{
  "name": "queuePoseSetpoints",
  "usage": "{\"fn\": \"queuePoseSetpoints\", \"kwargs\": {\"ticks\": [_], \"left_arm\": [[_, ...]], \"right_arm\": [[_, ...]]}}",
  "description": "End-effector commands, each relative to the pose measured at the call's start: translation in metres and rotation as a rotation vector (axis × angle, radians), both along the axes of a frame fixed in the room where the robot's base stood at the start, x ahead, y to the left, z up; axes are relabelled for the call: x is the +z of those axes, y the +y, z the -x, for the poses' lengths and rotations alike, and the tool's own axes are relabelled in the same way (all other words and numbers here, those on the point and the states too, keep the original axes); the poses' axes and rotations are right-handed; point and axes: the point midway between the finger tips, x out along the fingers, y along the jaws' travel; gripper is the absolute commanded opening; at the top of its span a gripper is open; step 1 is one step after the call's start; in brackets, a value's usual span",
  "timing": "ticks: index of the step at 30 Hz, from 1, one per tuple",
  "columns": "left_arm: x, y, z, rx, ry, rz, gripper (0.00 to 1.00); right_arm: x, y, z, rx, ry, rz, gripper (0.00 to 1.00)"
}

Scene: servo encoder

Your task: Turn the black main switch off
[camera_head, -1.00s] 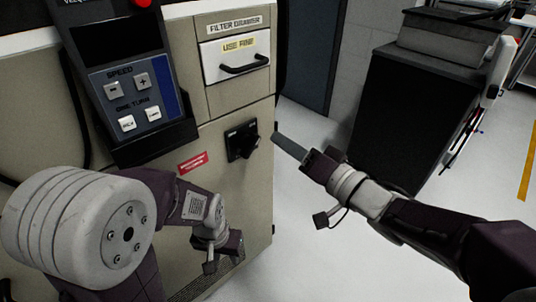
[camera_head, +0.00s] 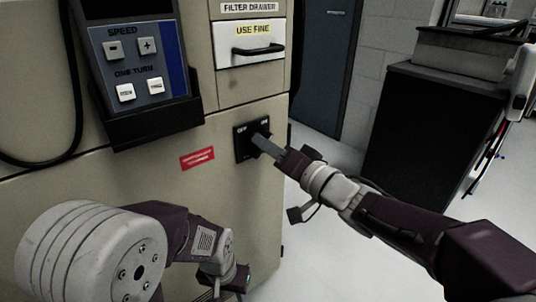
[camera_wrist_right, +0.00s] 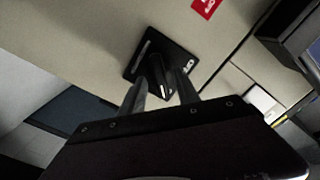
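The black main switch (camera_head: 242,141) is a square plate with a protruding handle on the beige machine front, below the filter drawer. It shows small white markings along its top. In the right wrist view the switch plate (camera_wrist_right: 139,66) is ahead, and its handle (camera_wrist_right: 159,78) lies between my two fingers. My right gripper (camera_head: 257,139) is at the switch, its fingers partly covering the handle in the head view. In the wrist view my right gripper (camera_wrist_right: 160,88) is open; contact with the handle cannot be told. My left gripper (camera_head: 240,280) is low by the machine, its fingers unclear.
A control panel (camera_head: 135,65) with white buttons sits up left of the switch. A red label (camera_head: 197,158) is left below it. The filter drawer (camera_head: 250,45) has a black handle. A dark cabinet (camera_head: 425,130) stands right; floor between is clear.

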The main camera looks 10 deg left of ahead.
Motion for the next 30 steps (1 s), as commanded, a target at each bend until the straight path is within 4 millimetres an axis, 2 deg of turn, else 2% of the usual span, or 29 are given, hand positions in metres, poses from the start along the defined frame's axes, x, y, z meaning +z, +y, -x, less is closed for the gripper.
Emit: {"fn": "queuePoseSetpoints", "kwargs": {"ticks": [8,9,13,23,30], "left_arm": [[-0.0016,0.0000,-0.0001,0.000,0.000,0.000,0.36],[-0.0015,0.0000,-0.0001,0.000,0.000,0.000,0.36],[-0.0015,0.0000,-0.0001,0.000,0.000,0.000,0.36],[-0.0004,0.0000,0.0000,0.000,0.000,0.000,0.36],[0.0042,0.0000,0.0000,0.000,0.000,0.000,0.36]], "right_arm": [[0.0008,0.0039,-0.0032,-0.001,0.000,-0.001,0.38],[0.0007,0.0039,-0.0032,0.000,0.001,-0.001,0.35],[0.0007,0.0038,-0.0031,-0.001,0.000,-0.001,0.00],[0.0010,0.0037,-0.0029,0.000,-0.017,0.013,0.00],[0.0017,0.0038,-0.0026,-0.001,-0.112,0.089,0.00]]}}
